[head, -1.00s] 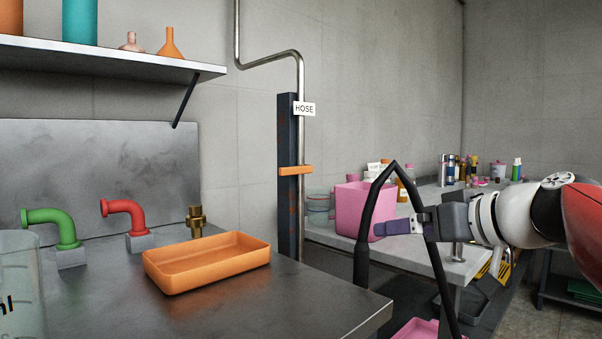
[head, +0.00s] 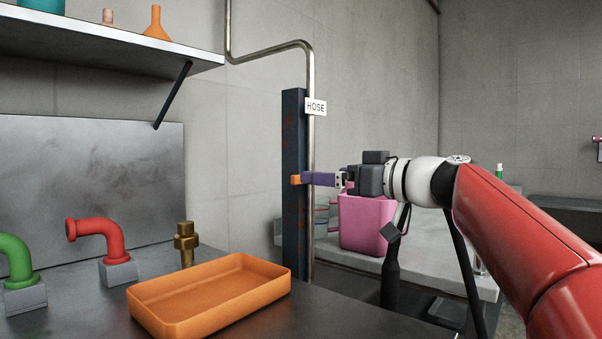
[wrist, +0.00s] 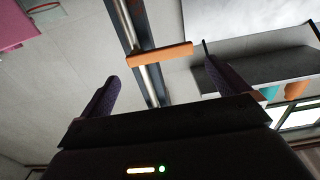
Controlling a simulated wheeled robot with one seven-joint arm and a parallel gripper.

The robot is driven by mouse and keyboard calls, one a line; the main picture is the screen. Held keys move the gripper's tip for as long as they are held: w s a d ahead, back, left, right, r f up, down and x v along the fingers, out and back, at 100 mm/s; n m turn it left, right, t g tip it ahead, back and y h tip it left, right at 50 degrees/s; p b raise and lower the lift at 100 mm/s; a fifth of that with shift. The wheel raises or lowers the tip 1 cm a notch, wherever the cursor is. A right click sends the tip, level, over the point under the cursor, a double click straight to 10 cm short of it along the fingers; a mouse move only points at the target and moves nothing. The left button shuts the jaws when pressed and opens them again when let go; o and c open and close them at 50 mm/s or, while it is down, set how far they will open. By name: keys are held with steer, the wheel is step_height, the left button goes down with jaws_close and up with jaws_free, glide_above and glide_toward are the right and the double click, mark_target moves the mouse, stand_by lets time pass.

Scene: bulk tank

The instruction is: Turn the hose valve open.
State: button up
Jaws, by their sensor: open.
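The hose valve is an orange lever (head: 295,180) on a dark upright post (head: 294,130), beside a metal pipe and under a white HOSE label (head: 316,107). In the head view only the lever's left end shows; a purple finger hides the rest. My gripper (head: 308,179) reaches in from the right at lever height. In the wrist view the lever (wrist: 160,55) lies crosswise to the pipe (wrist: 152,80), across the gap between the open fingers (wrist: 160,64). Gaps show at both sides, so neither finger appears to press on it.
An orange tray (head: 210,298), a brass fitting (head: 186,244) and red (head: 98,238) and green (head: 14,262) elbow pipes stand on the metal counter at left. A pink bin (head: 366,225) stands on the bench behind my gripper. A shelf (head: 100,48) overhangs at upper left.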

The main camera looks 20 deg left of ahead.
steer(key=p+x, duration=0.1)
steer(key=x, duration=0.5)
steer(key=shift+c, duration=0.3)
steer(key=c, duration=1.1)
steer(key=shift+a+p, duration=0.1)
steer(key=shift+p, duration=0.2)
